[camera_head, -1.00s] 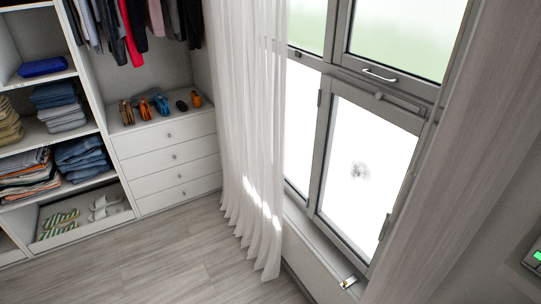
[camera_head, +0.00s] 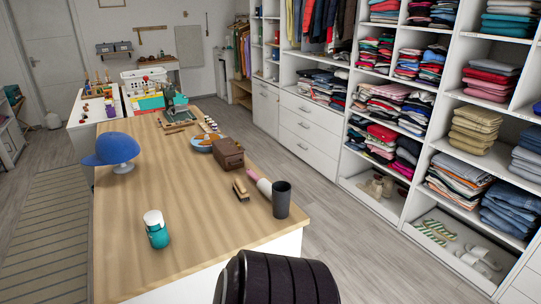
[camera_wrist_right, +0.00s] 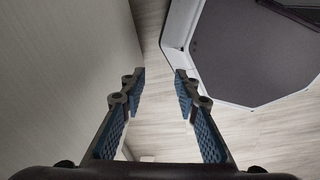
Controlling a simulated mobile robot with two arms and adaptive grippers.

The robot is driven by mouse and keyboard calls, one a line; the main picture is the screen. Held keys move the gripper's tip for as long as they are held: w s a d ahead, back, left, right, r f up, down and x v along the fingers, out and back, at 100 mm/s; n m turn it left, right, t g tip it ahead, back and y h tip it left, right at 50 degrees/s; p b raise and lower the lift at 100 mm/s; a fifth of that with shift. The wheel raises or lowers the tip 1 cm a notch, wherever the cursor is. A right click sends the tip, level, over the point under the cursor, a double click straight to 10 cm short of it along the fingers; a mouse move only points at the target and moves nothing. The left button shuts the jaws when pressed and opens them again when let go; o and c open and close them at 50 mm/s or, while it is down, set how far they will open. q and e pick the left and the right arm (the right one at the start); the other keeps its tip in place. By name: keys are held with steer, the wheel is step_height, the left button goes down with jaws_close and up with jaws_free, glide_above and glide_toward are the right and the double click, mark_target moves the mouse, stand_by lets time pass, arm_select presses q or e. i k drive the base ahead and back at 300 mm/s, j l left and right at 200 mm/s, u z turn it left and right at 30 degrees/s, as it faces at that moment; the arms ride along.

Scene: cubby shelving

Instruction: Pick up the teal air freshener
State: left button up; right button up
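The teal air freshener (camera_head: 157,230), a small teal bottle with a white cap, stands upright on the near left part of the wooden tabletop (camera_head: 180,187) in the head view. My right gripper (camera_wrist_right: 160,85) shows in the right wrist view with its two blue-padded fingers spread apart. Nothing is between them, and pale wood floor lies beyond. The air freshener does not show in the wrist view. My left gripper is not in either view.
A blue cap (camera_head: 110,148) on a white stand, a dark cup (camera_head: 281,199), a brown box (camera_head: 229,153) and a wooden brush (camera_head: 240,190) share the tabletop. Cubby shelving (camera_head: 429,133) with folded clothes runs along the right. Wood floor (camera_head: 345,245) lies between table and shelving.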

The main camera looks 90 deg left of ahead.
mark_target(159, 238)
steer(key=u, duration=3.65)
steer(key=k+l+u, duration=0.1)
steer(key=l+u, duration=0.3)
steer(key=k+l+u, duration=0.1)
steer(key=u, duration=0.35)
steer(key=k+l+u, duration=0.15)
steer(key=l+u, duration=0.25)
